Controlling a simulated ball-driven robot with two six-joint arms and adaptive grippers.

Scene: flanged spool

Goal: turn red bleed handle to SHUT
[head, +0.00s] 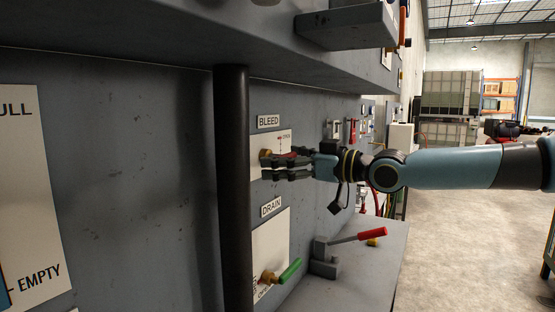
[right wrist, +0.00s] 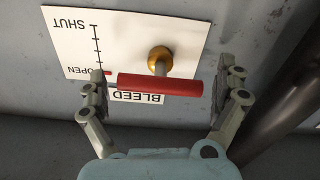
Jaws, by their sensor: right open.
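The red bleed handle (right wrist: 160,85) lies across the right wrist view, below its brass hub (right wrist: 160,56). It stands in front of a white plate (right wrist: 75,45) marked SHUT, OPEN and BLEED, which appears upside down there. A small red mark (right wrist: 107,73) sits by OPEN on the scale. My right gripper (right wrist: 163,80) is open, with one finger beside each end of the handle. I cannot tell whether either finger touches it. In the head view, my right gripper (head: 268,167) is at the bleed plate (head: 257,141) and covers most of the handle. My left gripper is not in view.
A dark vertical pipe (head: 233,190) stands just left of the plate. Below are the drain plate (head: 268,240) with a green handle (head: 290,270) and a ledge (head: 350,270) with a red-gripped lever (head: 370,234). A grey shelf (head: 200,35) overhangs above. The floor at right is open.

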